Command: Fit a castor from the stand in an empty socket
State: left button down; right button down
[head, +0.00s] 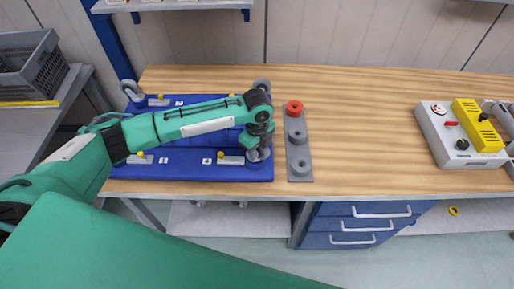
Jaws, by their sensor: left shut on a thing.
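The blue base (190,165) lies on the wooden bench, with yellow knobs and light grey latches near its corners. Grey castors show at its far left corner (131,90) and far right corner (262,85). My left gripper (259,146) points down over the base's near right corner. It is shut on a grey castor (259,155), mostly hidden by the gripper. I cannot tell whether this castor sits in the socket there. The grey stand (299,172) is just to the right, with a red-orange piece (294,107) at its far end and round seats below it. My right gripper is not in view.
A grey control box (445,150) with a yellow panel (477,125) stands at the right of the bench (365,130). The bench between stand and box is clear. A grey crate (35,70) is on a side table at left. My green arm covers the base's middle.

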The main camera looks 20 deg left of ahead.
pick_arm(q)
jog(key=shift+f, duration=0.2)
dwell(0.4)
jog(key=c, duration=1)
grip_release()
jog(key=shift+o, duration=0.4)
notch_tip(320, 180, up, 13)
jog(key=b, duration=0.3)
jog(key=shift+b, duration=0.4)
jog(key=shift+r, duration=0.4)
